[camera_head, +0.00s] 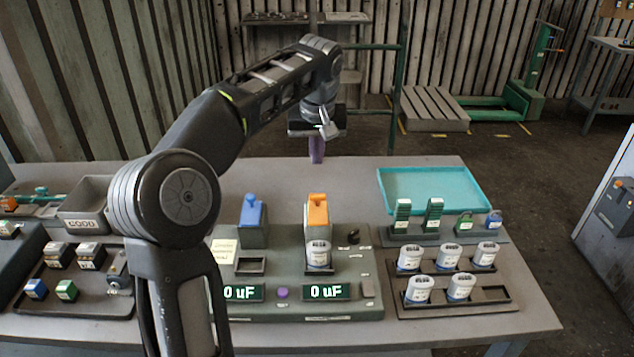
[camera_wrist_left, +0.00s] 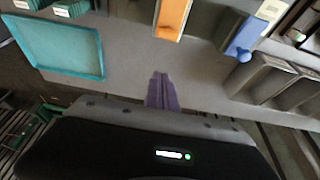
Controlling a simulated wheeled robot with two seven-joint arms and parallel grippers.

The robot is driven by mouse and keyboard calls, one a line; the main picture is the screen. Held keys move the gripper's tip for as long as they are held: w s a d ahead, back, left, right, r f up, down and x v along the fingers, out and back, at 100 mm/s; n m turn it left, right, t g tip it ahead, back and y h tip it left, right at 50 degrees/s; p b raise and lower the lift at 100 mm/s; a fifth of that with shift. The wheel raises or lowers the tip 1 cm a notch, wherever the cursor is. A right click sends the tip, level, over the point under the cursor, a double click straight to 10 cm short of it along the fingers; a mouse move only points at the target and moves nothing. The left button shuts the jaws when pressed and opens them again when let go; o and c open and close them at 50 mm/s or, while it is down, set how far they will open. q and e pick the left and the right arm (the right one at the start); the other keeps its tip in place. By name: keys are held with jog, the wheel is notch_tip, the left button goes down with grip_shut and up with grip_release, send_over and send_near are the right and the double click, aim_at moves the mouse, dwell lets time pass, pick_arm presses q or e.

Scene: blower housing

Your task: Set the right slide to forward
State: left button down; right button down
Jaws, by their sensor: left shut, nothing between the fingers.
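The right slide is orange (camera_head: 317,209) and stands at the back of the grey-green test panel (camera_head: 300,280). The left slide is blue (camera_head: 251,210), beside it on the left. In the left wrist view the orange slide (camera_wrist_left: 172,18) and the blue slide (camera_wrist_left: 243,40) show at the top. My left gripper (camera_head: 316,152) points down over the table's far edge, behind the orange slide and apart from it. Its purple fingers are closed together and empty, as the left wrist view (camera_wrist_left: 162,90) also shows. My right gripper is not in view.
A white can (camera_head: 318,254) sits in the right socket; the left socket (camera_head: 250,267) is empty. Both displays read 0 uF. A teal tray (camera_head: 430,205) and racks of cans (camera_head: 460,287) are at right. My left arm hides part of the left side.

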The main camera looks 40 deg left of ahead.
aim_at(318, 207)
pick_arm(q)
jog(key=f, duration=0.2)
jog(key=f+p, duration=0.1)
jog(key=f, duration=0.1)
jog(key=s+f, duration=0.1)
jog(key=f, duration=0.1)
jog(key=shift+d+f, duration=0.2)
jog(key=shift+d, duration=0.05)
jog(key=shift+s+d+f, duration=0.15)
jog(key=shift+d, duration=0.1)
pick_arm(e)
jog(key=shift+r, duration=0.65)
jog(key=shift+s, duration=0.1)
